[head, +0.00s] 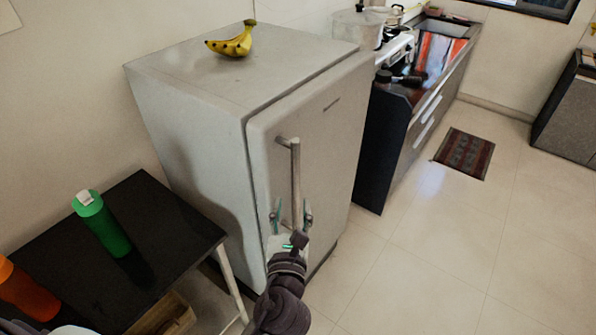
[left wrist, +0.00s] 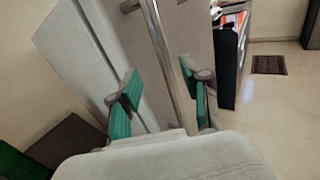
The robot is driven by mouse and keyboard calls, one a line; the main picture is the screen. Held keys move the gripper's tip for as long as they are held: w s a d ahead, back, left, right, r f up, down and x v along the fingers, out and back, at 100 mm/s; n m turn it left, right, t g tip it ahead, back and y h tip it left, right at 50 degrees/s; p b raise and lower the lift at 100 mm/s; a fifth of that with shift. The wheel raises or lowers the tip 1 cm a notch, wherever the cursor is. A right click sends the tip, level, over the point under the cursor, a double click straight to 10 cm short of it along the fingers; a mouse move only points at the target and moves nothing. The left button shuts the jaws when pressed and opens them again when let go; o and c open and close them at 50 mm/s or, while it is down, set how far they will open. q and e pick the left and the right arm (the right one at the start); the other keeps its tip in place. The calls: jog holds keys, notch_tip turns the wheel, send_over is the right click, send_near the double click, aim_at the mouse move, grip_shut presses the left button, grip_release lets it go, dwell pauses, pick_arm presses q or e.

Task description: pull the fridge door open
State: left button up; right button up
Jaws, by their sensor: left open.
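The fridge (head: 215,95) is pale grey and stands against the wall. Its door (head: 340,130) looks shut. A long vertical bar handle (head: 296,175) is on the door's left side; the handle also shows in the left wrist view (left wrist: 160,50). My left gripper (head: 291,214) is open at the lower part of the handle. In the left wrist view its green-padded fingers (left wrist: 163,98) stand apart, one on each side of the handle, with a gap to it. The handle's lower end is hidden by the gripper. My right gripper is not in view.
A black table (head: 60,250) with a green bottle (head: 103,222) and an orange bottle (head: 28,290) stands left of the fridge. Bananas (head: 232,42) lie on the fridge. A dark counter (head: 385,140) stands right of it. The tiled floor in front is clear, with a mat (head: 465,154) farther back.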

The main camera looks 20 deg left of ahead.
aim_at(295, 176)
pick_arm(q)
jog(key=p+x, duration=0.2)
jog(key=x, duration=0.8)
jog(key=shift+d+r, duration=0.1)
jog(key=shift+w, duration=0.7)
grip_shut()
